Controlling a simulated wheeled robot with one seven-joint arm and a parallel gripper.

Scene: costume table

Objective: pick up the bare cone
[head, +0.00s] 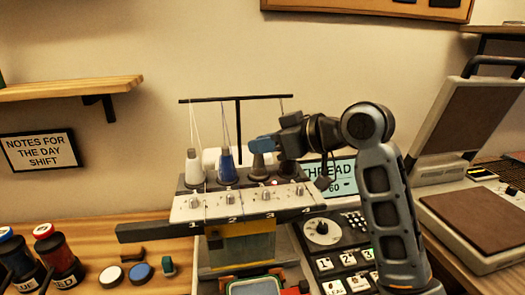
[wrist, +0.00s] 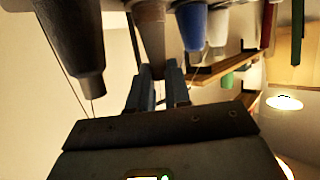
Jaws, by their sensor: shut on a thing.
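The bare cone (head: 258,168) is plain grey-brown with no thread seen on it. It stands upright third from the left in the row on the thread machine (head: 245,203). My gripper (head: 262,145) reaches in from the right, its blue fingers at the cone's narrow top. In the wrist view, which shows things upside down, the bare cone (wrist: 151,35) has its narrow end between the two fingers of my gripper (wrist: 157,85), shut on it. Whether its base is clear of the machine I cannot tell.
A blue cone (head: 227,166) and a white cone (head: 195,168) stand to its left. A dark cone (wrist: 75,45) stands close on the other side. A thread stand (head: 238,98) with hanging threads rises behind. A THREAD screen (head: 341,178) is to the right.

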